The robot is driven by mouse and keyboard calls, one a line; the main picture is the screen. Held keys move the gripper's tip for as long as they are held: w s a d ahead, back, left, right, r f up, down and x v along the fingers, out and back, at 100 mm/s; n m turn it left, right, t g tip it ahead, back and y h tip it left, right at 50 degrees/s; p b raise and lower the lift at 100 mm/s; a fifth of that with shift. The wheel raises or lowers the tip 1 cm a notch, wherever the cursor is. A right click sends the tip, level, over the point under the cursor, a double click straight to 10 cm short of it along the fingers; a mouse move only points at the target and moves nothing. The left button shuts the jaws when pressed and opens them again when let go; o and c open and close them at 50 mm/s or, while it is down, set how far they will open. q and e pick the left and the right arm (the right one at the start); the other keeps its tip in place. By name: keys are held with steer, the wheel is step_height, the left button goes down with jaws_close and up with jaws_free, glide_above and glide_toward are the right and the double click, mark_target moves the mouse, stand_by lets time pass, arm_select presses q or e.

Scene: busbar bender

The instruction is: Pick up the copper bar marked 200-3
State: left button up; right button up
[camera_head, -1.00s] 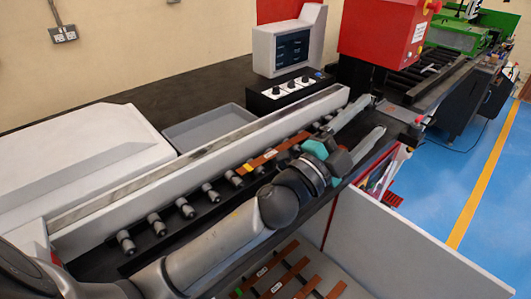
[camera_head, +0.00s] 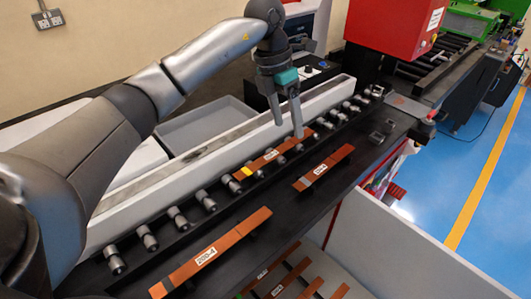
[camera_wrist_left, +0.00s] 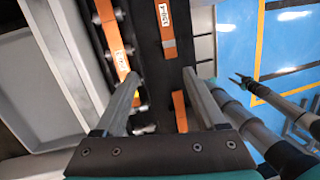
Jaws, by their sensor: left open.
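My left gripper (camera_head: 288,128) is open and empty, pointing down above the roller row; its fingers also show in the left wrist view (camera_wrist_left: 160,80). A copper bar with a yellow band (camera_head: 256,166) lies on the rollers just below it. A copper bar with a grey band (camera_head: 335,160) lies on the black ledge to the right. A copper bar marked 200-4 (camera_head: 230,238) lies nearer on that ledge. The labels of the yellow-banded and grey-banded bars are too small to read surely, so I cannot tell which is 200-3. My right gripper is not in the head view.
Several more bars (camera_head: 296,270) lie on a lower shelf at the front. A pale rail (camera_head: 225,135) runs behind the rollers, with a grey tray (camera_head: 205,123) beyond. A red machine head (camera_head: 385,25) stands at the back. The black ledge between the bars is clear.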

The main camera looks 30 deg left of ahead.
mark_target(258, 163)
arm_select(q)
steer(key=a+r+n+y, duration=0.1)
steer(key=a+r+y, duration=0.1)
steer(key=a, duration=0.5)
steer(key=shift+g, duration=0.4)
steer(key=f, duration=1)
steer(key=s+f, duration=0.1)
steer(key=f, duration=0.4)
steer(key=shift+p, duration=0.4)
steer(key=shift+c, duration=0.4)
steer(key=shift+r, duration=0.1)
jaws_close()
